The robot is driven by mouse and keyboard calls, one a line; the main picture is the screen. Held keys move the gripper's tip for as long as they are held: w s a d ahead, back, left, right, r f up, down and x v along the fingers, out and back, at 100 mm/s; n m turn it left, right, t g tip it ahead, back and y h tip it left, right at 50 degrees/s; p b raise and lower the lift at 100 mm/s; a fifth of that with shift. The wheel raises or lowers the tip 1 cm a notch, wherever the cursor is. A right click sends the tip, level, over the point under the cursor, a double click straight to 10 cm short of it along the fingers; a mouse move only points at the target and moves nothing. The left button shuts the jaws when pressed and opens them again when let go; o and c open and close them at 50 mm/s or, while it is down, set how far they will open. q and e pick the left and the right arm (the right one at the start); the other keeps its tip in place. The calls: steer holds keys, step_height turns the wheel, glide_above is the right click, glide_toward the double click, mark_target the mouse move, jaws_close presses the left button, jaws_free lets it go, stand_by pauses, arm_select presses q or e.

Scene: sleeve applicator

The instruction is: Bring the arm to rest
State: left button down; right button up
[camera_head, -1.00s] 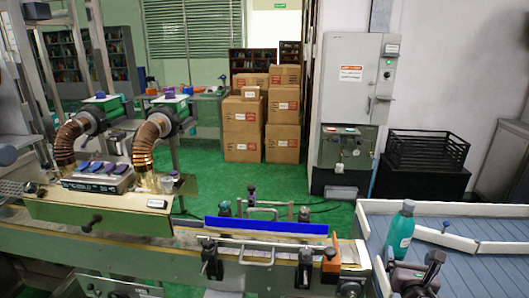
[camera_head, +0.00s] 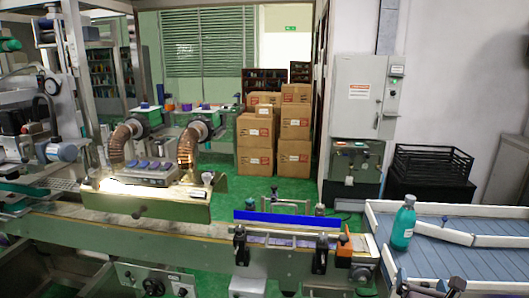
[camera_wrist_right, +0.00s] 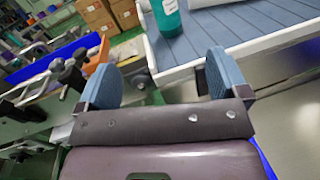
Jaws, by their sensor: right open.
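My right gripper (camera_wrist_right: 162,78) shows in the right wrist view with two blue-padded fingers wide apart. Nothing is between them. Its dark purple body fills the bottom of that view. A teal bottle (camera_wrist_right: 166,17) stands ahead of the fingers, clear of them. In the head view the same bottle (camera_head: 404,222) stands upright on the blue-grey conveyor (camera_head: 455,262) at the right. My left gripper is not in view.
A blue bar (camera_head: 287,218) runs along the machine's front line, with black clamps (camera_head: 241,245) and an orange block (camera_head: 344,250) beside it. Copper ducts (camera_head: 187,147) stand at left. Cardboard boxes (camera_head: 255,130), a grey cabinet (camera_head: 358,98) and a black crate (camera_head: 432,163) are behind.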

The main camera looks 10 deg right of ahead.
steer(key=s+a+f+m+g+y, duration=0.1)
steer(key=s+a+f+m+y, duration=0.25)
steer(key=m, duration=0.75)
steer(key=a+f+m+y, duration=0.3)
steer(key=a+f+m, duration=0.3)
steer(key=m, duration=0.5)
steer(key=s+a+f+m+g+y, duration=0.1)
steer(key=s+a+f+m, duration=0.2)
steer(key=s, duration=0.4)
steer(key=s+a+f+m+g+y, duration=0.1)
steer(key=s+a+f+m+g, duration=0.1)
steer(key=s+a+f, duration=0.3)
steer(key=shift+s+a+f+m, duration=0.2)
steer(key=shift+s+m, duration=0.2)
steer(key=shift+s, duration=0.55)
steer(key=shift+s+d, duration=0.1)
steer(key=shift+s, duration=0.05)
